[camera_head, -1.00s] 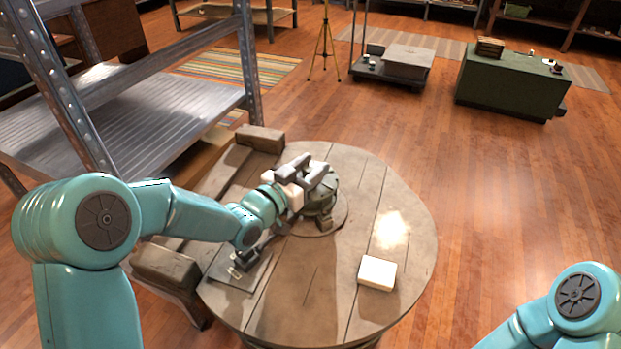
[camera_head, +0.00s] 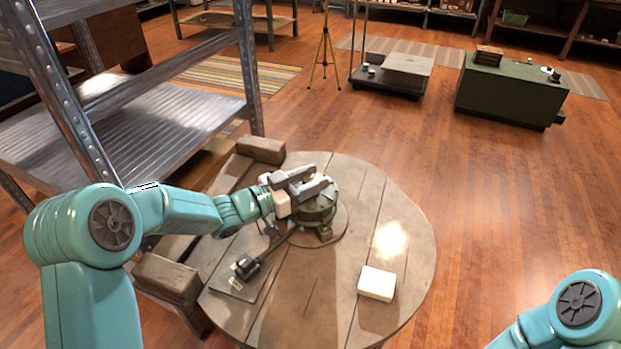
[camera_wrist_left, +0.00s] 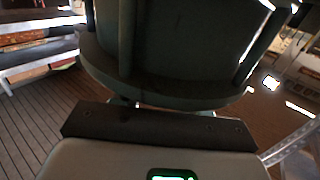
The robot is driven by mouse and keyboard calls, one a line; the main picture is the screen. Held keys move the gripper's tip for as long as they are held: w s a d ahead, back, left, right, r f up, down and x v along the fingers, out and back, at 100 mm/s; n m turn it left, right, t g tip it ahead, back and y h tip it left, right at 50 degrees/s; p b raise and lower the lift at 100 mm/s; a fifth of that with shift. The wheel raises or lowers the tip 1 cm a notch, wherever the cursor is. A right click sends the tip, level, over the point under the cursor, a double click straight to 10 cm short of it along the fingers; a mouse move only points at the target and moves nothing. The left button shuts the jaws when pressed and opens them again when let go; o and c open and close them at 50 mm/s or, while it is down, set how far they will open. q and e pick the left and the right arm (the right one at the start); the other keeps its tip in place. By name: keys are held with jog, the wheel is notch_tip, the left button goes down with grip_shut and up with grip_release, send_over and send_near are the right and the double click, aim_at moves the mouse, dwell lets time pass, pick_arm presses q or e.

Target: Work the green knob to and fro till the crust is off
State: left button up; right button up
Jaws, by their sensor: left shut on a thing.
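The green knob (camera_head: 318,208) stands on a round base on the wooden round table (camera_head: 400,225). My left gripper (camera_head: 316,187) is at its top, its grey fingers lying across it, shut on it. In the left wrist view the dark green knob (camera_wrist_left: 180,50) fills the upper middle, close above a dark finger edge (camera_wrist_left: 160,128). I cannot make out any crust in either view. My right gripper is not in view; only part of my right arm shows at the lower right.
A dark rod runs from the knob's base to a black block (camera_head: 246,267) on a flat plate (camera_head: 232,285). A white block (camera_head: 377,283) lies on the table's front right. Metal shelving (camera_head: 150,110) stands at the left. The table's right side is mostly clear.

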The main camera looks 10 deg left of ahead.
pick_arm(q)
jog(key=shift+r, duration=0.15)
jog(key=o, duration=0.9)
jog(key=shift+o, duration=0.2)
jog(key=p+v, duration=0.1)
jog(key=v, duration=1.5)
jog(key=shift+s+a, duration=0.1)
